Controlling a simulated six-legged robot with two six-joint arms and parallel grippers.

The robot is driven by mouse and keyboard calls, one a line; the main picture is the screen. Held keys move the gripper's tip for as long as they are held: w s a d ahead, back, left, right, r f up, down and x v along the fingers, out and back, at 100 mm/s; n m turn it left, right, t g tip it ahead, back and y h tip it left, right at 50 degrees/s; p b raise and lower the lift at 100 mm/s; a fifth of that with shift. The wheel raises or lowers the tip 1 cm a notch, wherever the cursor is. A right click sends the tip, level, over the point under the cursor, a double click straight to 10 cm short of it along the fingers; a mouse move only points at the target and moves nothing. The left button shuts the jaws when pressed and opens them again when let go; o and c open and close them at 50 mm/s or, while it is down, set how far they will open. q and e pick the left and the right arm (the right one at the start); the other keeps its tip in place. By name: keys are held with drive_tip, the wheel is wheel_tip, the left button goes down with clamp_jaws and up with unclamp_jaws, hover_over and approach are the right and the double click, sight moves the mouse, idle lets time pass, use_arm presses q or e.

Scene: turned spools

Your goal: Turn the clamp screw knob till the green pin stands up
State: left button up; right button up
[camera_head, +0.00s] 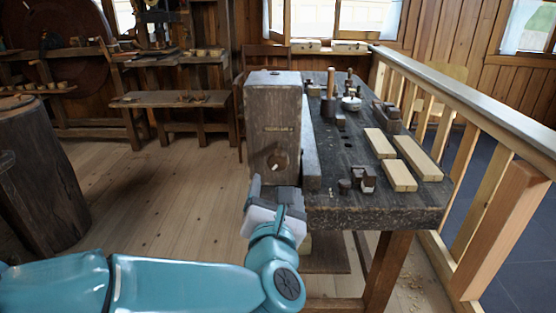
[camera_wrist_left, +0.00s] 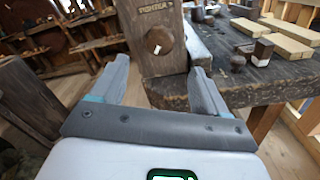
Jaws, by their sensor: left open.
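The clamp screw knob (camera_head: 277,162) is a round brown knob low on the front of the dark wooden vise block (camera_head: 262,84). In the left wrist view the knob (camera_wrist_left: 159,40) shows a small whitish mark on its face, below its middle. Lettering is cut into the block above it. I cannot make out a green pin in either view. My left gripper (camera_head: 272,193) is open and empty, in front of and just below the knob. In the left wrist view its two fingers (camera_wrist_left: 160,68) stand either side of the knob's line, apart from it. My right gripper is out of view.
The workbench (camera_head: 335,217) to the right of the block holds light wooden bars (camera_head: 412,155), small dark blocks (camera_head: 364,178) and tools. A railing (camera_head: 480,110) runs along its right. A dark stump (camera_head: 40,175) stands at the left. The floor between is open.

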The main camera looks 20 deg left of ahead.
sight(278, 158)
use_arm(q)
drive_tip(key=p+x, duration=0.1)
drive_tip(key=x, duration=1.2)
drive_tip(key=shift+w+a+f, duration=0.1)
drive_tip(key=shift+w, duration=0.2)
drive_tip(key=c, duration=1)
drive_tip(key=shift+c, duration=0.2)
drive_tip(key=shift+m, duration=0.4)
